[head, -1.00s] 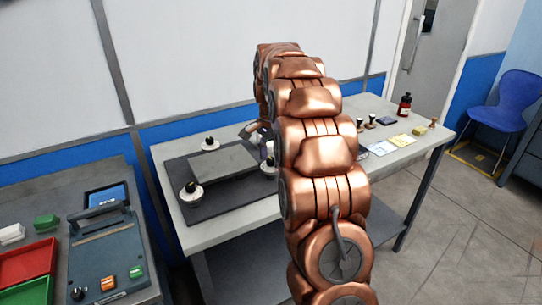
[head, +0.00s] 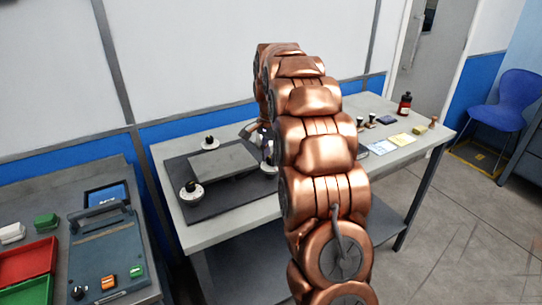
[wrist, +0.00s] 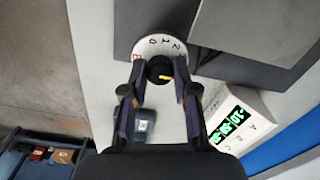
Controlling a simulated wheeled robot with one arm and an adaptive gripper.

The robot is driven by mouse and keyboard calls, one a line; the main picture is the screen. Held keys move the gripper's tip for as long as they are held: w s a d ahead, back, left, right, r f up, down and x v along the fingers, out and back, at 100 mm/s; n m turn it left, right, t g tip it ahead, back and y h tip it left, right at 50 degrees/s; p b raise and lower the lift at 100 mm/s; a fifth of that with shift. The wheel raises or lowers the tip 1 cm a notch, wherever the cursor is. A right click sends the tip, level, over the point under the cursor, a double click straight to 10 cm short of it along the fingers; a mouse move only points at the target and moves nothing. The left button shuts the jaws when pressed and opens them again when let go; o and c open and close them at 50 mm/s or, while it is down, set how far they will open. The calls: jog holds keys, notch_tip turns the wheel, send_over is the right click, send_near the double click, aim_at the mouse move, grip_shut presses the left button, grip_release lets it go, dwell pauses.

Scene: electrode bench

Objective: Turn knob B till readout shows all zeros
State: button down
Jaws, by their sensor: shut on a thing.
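In the wrist view, my gripper (wrist: 158,82) is shut on a black knob (wrist: 160,67) with a yellow pointer line. The knob sits on a round white dial (wrist: 160,45) with dark digits and a red mark; its letter is not clear. To the right, a white readout box (wrist: 249,114) has green digits (wrist: 231,125) on a dark screen beside letters A, B and C. The digits are tilted and blurred; they do not look like all zeros. In the head view my arm hides the gripper.
The dark mat (head: 235,205) lies on a light bench (head: 215,234). A red bottle (head: 405,104), yellow notes (head: 401,140) and small items stand at the right. A left bench holds a red tray (head: 28,264) and a blue-grey device (head: 100,245). A wall (head: 230,60) rises behind.

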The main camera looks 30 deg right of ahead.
jog(key=shift+n+b, duration=0.7)
jog(key=shift+n, duration=2.1)
jog(key=c, duration=0.9)
grip_release()
jog(key=shift+r, duration=0.15)
notch_tip(320, 180, up, 6)
jog(key=shift+w+r, duration=0.1)
jog(key=shift+r, duration=0.5)
